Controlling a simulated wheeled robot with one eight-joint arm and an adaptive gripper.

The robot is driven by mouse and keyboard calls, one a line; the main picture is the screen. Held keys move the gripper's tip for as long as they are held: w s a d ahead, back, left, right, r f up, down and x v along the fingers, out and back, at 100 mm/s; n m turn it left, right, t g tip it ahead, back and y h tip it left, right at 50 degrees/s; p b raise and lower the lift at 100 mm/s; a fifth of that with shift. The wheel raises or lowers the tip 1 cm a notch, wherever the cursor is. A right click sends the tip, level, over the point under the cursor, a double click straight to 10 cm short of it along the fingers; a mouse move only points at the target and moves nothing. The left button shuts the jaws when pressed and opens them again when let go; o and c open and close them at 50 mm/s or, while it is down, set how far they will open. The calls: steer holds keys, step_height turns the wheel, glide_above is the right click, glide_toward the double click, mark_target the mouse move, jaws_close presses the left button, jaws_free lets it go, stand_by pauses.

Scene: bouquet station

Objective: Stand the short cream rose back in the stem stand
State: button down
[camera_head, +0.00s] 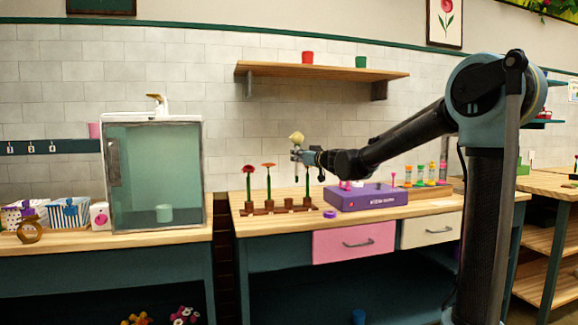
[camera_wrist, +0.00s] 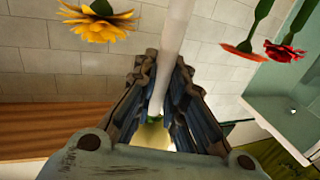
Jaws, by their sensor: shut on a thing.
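The cream rose (camera_head: 297,138) is upright above my gripper (camera_head: 300,156), which is shut on its stem. In the wrist view its pale stem (camera_wrist: 177,40) runs between the fingers (camera_wrist: 163,112), with the cream head (camera_wrist: 152,136) partly hidden between them. The brown wooden stem stand (camera_head: 262,211) is on the bench, below and around my gripper's position in the picture. A red flower (camera_head: 248,169) and an orange-red flower (camera_head: 268,166) stand in its left part. A green stem (camera_head: 308,185) shows under my gripper; I cannot tell whose it is. A yellow-orange flower (camera_wrist: 95,22) shows in the wrist view.
A purple box (camera_head: 368,197) lies right of the stand, with several colourful tubes (camera_head: 420,175) behind it. A small purple disc (camera_head: 330,214) is near the front edge. A glass-fronted cabinet (camera_head: 153,175) stands left across a gap. A wall shelf (camera_head: 320,71) hangs above.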

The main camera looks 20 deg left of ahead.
steer(key=a+f+n+g+y, duration=0.1)
steer(key=a+f, duration=0.3)
steer(key=f, duration=0.2)
steer(key=shift+w+f+g, duration=0.35)
steer(key=shift+g, duration=0.05)
steer(key=shift+s+d+f, duration=0.1)
steer(key=shift+d+f, duration=0.05)
steer(key=shift+f, duration=2.2)
stand_by(3.3)
steer(key=c, duration=1)
jaws_free()
